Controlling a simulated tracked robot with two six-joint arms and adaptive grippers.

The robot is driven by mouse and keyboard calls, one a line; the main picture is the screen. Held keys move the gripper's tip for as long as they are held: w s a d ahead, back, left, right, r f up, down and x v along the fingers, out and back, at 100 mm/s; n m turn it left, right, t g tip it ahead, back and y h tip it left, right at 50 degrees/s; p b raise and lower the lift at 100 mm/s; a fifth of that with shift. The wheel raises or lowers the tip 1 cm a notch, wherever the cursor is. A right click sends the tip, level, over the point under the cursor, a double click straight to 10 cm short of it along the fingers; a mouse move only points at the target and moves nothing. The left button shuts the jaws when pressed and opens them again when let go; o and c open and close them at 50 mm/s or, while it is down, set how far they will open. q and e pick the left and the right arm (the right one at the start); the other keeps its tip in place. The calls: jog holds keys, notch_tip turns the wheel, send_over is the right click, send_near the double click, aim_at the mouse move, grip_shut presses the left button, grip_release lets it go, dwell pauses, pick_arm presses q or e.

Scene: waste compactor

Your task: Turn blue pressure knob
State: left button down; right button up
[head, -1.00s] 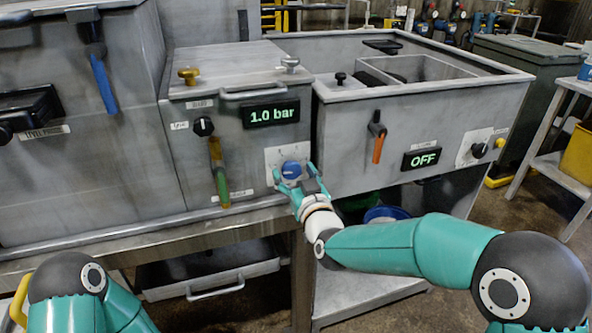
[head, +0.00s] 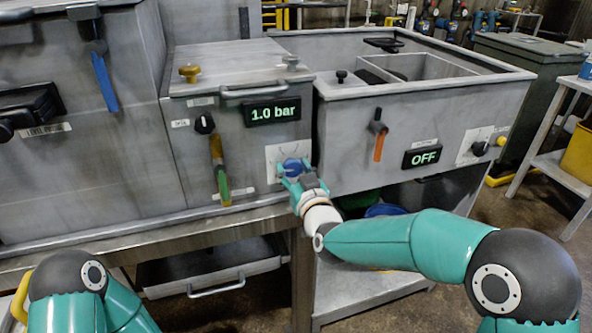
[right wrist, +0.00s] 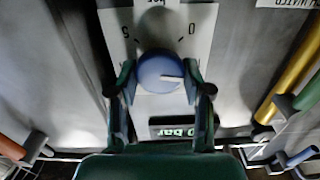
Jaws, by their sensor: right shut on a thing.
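The blue pressure knob (head: 293,167) sits on a white dial plate (head: 273,155) on the front of the grey middle unit. In the right wrist view the knob (right wrist: 158,73) is round, with a pale pointer mark toward the right. My right gripper (head: 302,180) is at the knob, its teal fingers on either side of it; in the right wrist view the fingers (right wrist: 160,80) flank and hold it. The display (head: 272,114) above reads 1.0 bar. My left gripper is out of view; only part of my left arm shows at the lower left.
A black knob (head: 204,124) and a yellow-green handle (head: 219,170) are left of the dial. To the right, a sink unit has an orange lever (head: 379,135) and a display (head: 421,157) reading OFF. A steel rail (head: 150,228) runs below the units.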

jog(key=shift+d+f+m+b, duration=0.1)
jog(key=shift+d+m+b, duration=0.05)
jog(key=shift+m+b, duration=0.6)
jog(key=m+b, duration=0.3)
jog(key=b, duration=0.1)
jog(key=m+b, duration=0.3)
jog(key=b, duration=0.1)
jog(key=m+b, duration=0.4)
jog(key=shift+w+d+f, duration=0.1)
jog(key=shift+w+d, duration=0.05)
jog(key=shift+d, duration=0.1)
jog(key=m+b, duration=0.4)
jog(key=m, duration=0.1)
jog(key=shift+m+b, duration=0.25)
jog(key=shift+b, duration=0.15)
jog(key=m+b, duration=0.1)
jog(key=m, duration=0.2)
jog(key=shift+f+b, duration=0.1)
jog(key=shift+b, duration=0.3)
jog(key=shift+m+b, duration=0.4)
jog(key=shift+m, duration=0.6)
jog(key=o, duration=1.1)
jog(key=shift+f, duration=0.1)
jog(key=shift+a, duration=0.1)
